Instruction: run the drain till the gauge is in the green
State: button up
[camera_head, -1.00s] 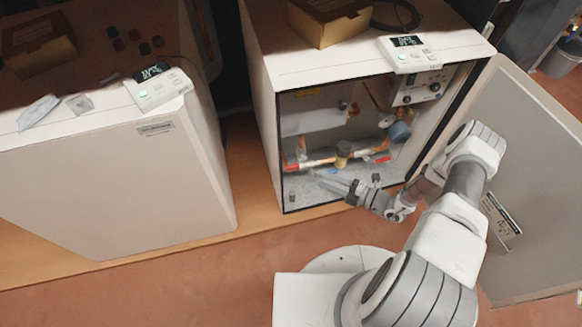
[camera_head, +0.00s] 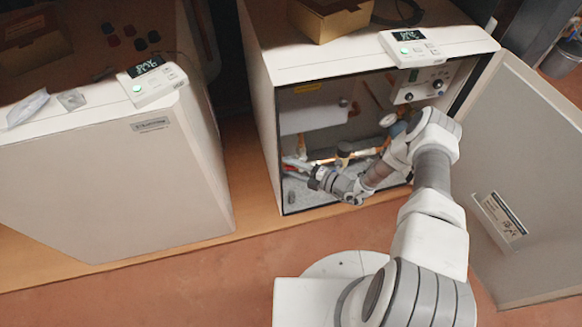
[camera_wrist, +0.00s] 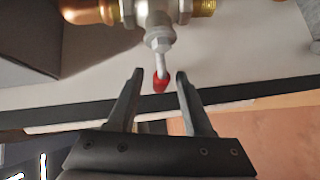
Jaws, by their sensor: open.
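The wrist view shows a metal valve (camera_wrist: 155,14) between a copper pipe and a brass fitting. Its short lever with a red tip (camera_wrist: 160,82) points down the picture, between my open fingers. My gripper (camera_wrist: 160,76) holds nothing; I cannot tell whether either finger touches the lever. In the head view my gripper (camera_head: 298,166) reaches into the lower left of the open heat pump (camera_head: 360,66), by the pipework. A round gauge (camera_head: 388,120) sits inside at the right, partly behind my arm. Its needle and green zone are too small to read.
The open door (camera_head: 525,160) stands to the right of my arm. A control panel (camera_head: 408,48) and a cardboard box (camera_head: 330,20) lie on top. A closed second unit (camera_head: 105,190) stands at the left. Pipes and cabinet walls crowd my gripper.

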grip_shut()
jog(key=shift+p, duration=0.3)
jog(key=n+h+p, duration=0.1)
jog(key=f+n+h+p, duration=0.1)
jog(key=p, duration=0.1)
jog(key=shift+d+h, duration=0.15)
jog(key=shift+h, duration=0.15)
jog(key=shift+w+d+f+n+h+p, duration=0.15)
jog(key=shift+f+n+h+p, duration=0.3)
jog(key=shift+h+p, duration=0.55)
jog(key=shift+w+d+f+n+h+p, duration=0.15)
jog(key=shift+f+n+h+p, duration=0.35)
jog(key=shift+p, duration=0.85)
jog(key=shift+s+d, duration=0.1)
grip_release()
